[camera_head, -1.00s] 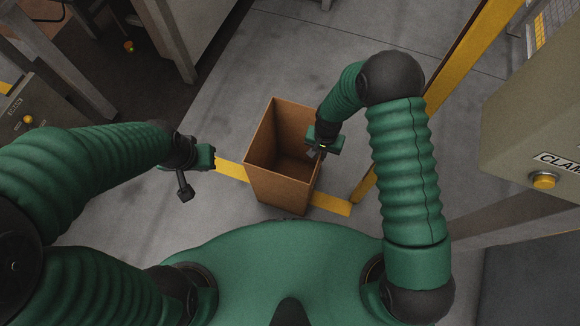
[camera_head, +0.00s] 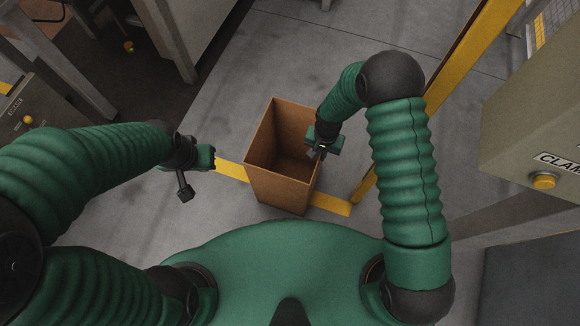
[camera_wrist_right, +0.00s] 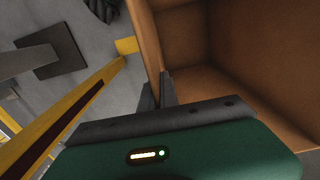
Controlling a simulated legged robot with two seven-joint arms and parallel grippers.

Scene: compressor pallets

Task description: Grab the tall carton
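The tall carton (camera_head: 283,187) is a brown, open-topped box standing upright in front of me in the head view. My right gripper (camera_head: 315,153) is at the top edge of its right wall. In the right wrist view its two dark fingers (camera_wrist_right: 160,92) sit close on either side of the carton wall (camera_wrist_right: 148,42), one inside and one outside, and look shut on it. The carton's inside looks empty where it shows. My left gripper (camera_head: 208,160) is to the left of the carton, apart from it; its finger gap does not show clearly.
A yellow floor line (camera_head: 232,171) passes by the carton. A yellow post (camera_head: 452,75) rises behind my right arm. A grey control box with a yellow button (camera_head: 544,181) is at the right, another panel (camera_head: 28,112) at the left. Grey floor (camera_head: 300,50) beyond the carton is clear.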

